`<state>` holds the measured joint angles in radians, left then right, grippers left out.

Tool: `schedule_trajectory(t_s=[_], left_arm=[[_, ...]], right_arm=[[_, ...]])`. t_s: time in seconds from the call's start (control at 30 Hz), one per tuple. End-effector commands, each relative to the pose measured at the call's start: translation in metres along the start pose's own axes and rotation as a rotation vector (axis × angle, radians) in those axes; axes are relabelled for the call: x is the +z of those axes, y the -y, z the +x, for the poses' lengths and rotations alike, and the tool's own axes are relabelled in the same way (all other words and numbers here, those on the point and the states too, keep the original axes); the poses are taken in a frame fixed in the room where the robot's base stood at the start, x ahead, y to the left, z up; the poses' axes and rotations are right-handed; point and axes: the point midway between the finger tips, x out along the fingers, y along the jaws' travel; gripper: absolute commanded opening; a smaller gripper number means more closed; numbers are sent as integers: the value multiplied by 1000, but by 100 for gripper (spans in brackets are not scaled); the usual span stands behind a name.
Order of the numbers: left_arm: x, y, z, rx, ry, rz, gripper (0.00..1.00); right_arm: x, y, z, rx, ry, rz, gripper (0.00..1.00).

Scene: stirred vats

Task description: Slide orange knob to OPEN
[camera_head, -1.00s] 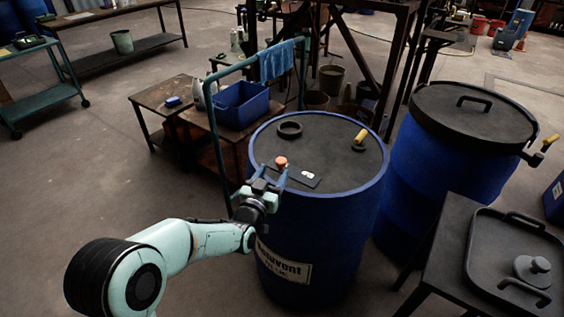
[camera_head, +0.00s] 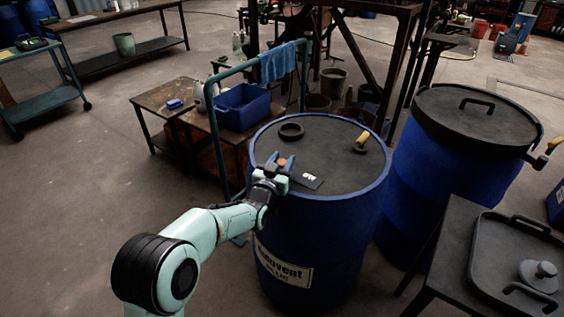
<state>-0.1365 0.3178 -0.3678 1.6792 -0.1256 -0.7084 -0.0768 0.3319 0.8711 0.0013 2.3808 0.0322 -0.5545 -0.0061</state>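The small orange knob (camera_head: 282,163) sits at the left end of a dark slide plate (camera_head: 312,184) on the lid of the front blue drum (camera_head: 330,230). The plate carries a small white label (camera_head: 308,177), too small to read. My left gripper (camera_head: 282,160) is at the lid's left edge, with its fingers on either side of the knob. The fingers partly hide the knob, and I cannot tell whether they press on it. My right gripper is not in view.
The lid also holds a black ring (camera_head: 291,131) and a yellow-handled part (camera_head: 361,138). A green rail (camera_head: 214,130) stands close behind my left forearm. A second blue drum (camera_head: 430,200) and a dark table (camera_head: 448,255) stand to the right.

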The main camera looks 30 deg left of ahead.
Motion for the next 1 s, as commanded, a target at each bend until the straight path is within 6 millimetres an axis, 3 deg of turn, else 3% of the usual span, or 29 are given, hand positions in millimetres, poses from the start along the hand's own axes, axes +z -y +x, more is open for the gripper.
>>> schedule_trajectory(t_s=[0.17,0.5,0.87,0.9,0.93,1.0], left_arm=[[0,-5,-1,2,0,-2,0],[-2,-67,-18,4,-1,-3,0],[0,-75,-20,5,0,-2,0],[0,-75,-20,6,0,-2,49],[0,-75,-20,6,1,-2,59],[0,-74,-20,5,1,-1,60]], right_arm=[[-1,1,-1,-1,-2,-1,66],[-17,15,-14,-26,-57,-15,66],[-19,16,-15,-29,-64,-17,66],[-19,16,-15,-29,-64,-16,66],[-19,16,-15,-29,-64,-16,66],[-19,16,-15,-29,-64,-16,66]])
